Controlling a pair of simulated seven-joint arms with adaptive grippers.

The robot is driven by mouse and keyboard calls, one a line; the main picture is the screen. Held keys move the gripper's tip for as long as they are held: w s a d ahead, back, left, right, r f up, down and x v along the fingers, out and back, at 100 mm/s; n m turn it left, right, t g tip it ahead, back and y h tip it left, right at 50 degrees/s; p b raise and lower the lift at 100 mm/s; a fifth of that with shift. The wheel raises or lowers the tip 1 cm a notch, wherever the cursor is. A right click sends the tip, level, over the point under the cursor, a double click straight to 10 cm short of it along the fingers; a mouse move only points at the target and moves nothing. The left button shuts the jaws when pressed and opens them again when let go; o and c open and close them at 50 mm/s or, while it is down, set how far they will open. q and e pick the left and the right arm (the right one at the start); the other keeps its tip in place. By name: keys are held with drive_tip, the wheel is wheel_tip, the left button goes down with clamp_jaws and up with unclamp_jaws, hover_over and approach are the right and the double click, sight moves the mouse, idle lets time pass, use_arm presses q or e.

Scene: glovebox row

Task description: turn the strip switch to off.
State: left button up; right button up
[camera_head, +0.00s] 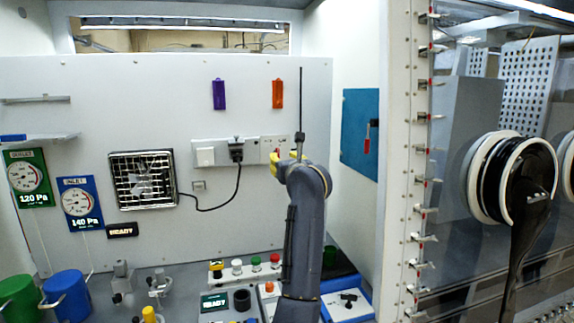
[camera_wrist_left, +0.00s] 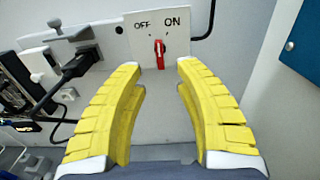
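The strip switch is a small red knob (camera_wrist_left: 160,56) on a white plate (camera_wrist_left: 145,45), marked OFF at left and ON at right in the left wrist view. Its handle stands about upright; I cannot tell exactly which mark it points to. My left gripper (camera_wrist_left: 157,68) is open, its yellow fingers apart, with the knob showing beyond and between the tips and nothing held. In the head view, my left gripper (camera_head: 285,161) is in front of the right end of the white strip (camera_head: 214,150), mostly hiding the switch. My right gripper is not in view.
A black plug (camera_head: 236,151) with a cable sits in the strip, left of the gripper. A fan (camera_head: 143,180) is on the wall further left. A blue panel (camera_head: 359,125) is on the right side wall. Buttons and boxes stand on the bench below.

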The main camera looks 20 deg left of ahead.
use_arm(q)
drive_tip(key=v, duration=0.4)
drive_tip(key=shift+f, duration=0.1)
idle(0.3)
